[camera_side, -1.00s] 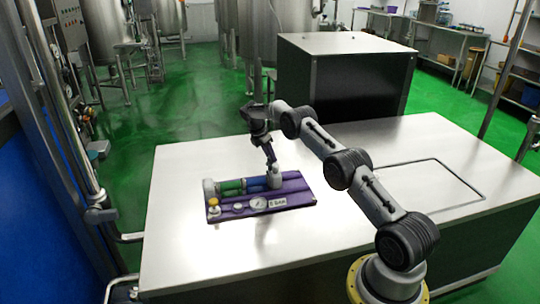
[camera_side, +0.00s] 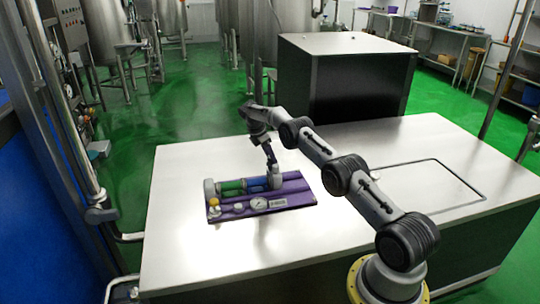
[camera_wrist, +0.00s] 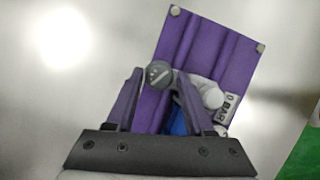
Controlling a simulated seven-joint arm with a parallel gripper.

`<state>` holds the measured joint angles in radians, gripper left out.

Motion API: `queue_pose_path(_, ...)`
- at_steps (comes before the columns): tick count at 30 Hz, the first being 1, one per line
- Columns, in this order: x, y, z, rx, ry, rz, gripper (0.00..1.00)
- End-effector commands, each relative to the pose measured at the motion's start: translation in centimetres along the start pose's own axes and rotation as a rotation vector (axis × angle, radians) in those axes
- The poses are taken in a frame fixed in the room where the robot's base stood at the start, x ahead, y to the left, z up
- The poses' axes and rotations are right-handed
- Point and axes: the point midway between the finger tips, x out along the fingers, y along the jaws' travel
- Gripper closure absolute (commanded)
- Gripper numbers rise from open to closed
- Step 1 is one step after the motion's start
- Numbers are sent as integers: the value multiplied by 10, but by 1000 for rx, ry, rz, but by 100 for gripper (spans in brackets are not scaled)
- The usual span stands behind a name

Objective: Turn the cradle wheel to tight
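The cradle stands on a purple base plate (camera_side: 296,190), with a green tube section (camera_side: 230,188) and a blue one (camera_side: 257,182) lying between pale end blocks. The wheel (camera_wrist: 159,74) is a small grey disc with a light slot line in the wrist view. My gripper (camera_wrist: 159,72) has its two purple fingers on either side of the wheel. Narrow gaps seem to show beside the wheel; I cannot tell whether either finger touches it. In the side view my gripper (camera_side: 272,163) points down at the right end of the cradle and hides the wheel.
A round gauge (camera_side: 258,203), a label (camera_side: 278,203) and a yellow-topped knob (camera_side: 214,203) sit on the plate's front. The steel table (camera_side: 350,220) around the plate is clear. A dark box-like cabinet (camera_side: 345,85) stands behind the table.

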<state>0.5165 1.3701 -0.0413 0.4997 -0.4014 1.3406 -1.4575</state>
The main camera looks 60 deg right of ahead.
Motion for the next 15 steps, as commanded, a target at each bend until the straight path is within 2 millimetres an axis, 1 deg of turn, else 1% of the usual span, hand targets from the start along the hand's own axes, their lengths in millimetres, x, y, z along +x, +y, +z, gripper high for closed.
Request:
queue_pose_path(1,0,0,0,0,-1,0,36)
queue_pose_path(2,0,0,0,0,-1,1,31)
queue_pose_path(11,-1,0,1,0,-2,2,31)
queue_pose_path(15,-13,1,1,0,-2,5,31)
